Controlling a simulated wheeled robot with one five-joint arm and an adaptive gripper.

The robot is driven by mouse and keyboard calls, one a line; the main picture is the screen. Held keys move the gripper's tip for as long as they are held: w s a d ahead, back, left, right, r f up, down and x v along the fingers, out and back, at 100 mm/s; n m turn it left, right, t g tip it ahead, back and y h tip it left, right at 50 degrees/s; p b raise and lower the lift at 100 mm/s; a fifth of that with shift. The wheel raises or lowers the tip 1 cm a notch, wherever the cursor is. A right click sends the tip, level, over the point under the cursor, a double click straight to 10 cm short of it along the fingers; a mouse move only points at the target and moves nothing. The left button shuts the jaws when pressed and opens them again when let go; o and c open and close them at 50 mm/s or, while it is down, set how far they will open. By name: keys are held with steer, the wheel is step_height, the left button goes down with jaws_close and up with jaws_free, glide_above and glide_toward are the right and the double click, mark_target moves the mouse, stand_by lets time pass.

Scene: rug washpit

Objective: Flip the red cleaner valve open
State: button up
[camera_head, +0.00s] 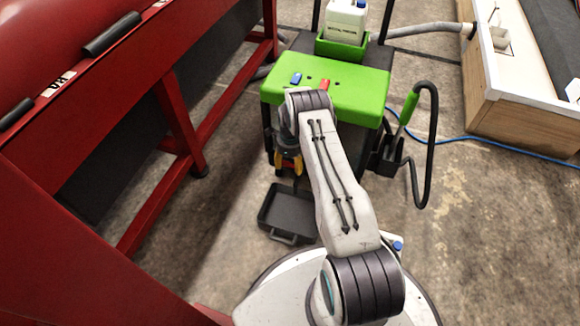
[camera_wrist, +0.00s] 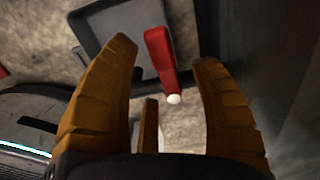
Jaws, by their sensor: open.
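In the wrist view a red lever (camera_wrist: 160,60) with a small white round end lies between and beyond my open fingers, apart from them. My gripper (camera_head: 288,162) has yellow-orange fingers and points down at the front of the green-topped cleaner cart. My gripper also shows in the wrist view (camera_wrist: 165,75), with nothing held. On the cart's green top (camera_head: 350,101) a small red part (camera_head: 325,84) sits beside a blue one (camera_head: 296,78). I cannot tell whether this red part is the same as the wrist view's lever. My arm hides part of the cart's front.
A dark tray (camera_head: 270,222) lies on the floor below my gripper, before the cart. Red machine framing (camera_head: 180,130) stands at left. A green-handled wand with a black hose (camera_head: 424,150) hangs at the cart's right. A white jug (camera_head: 345,20) stands behind. Floor to the right is open.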

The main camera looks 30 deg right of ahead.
steer(key=shift+f, duration=0.45)
jaws_close()
stand_by(0.5)
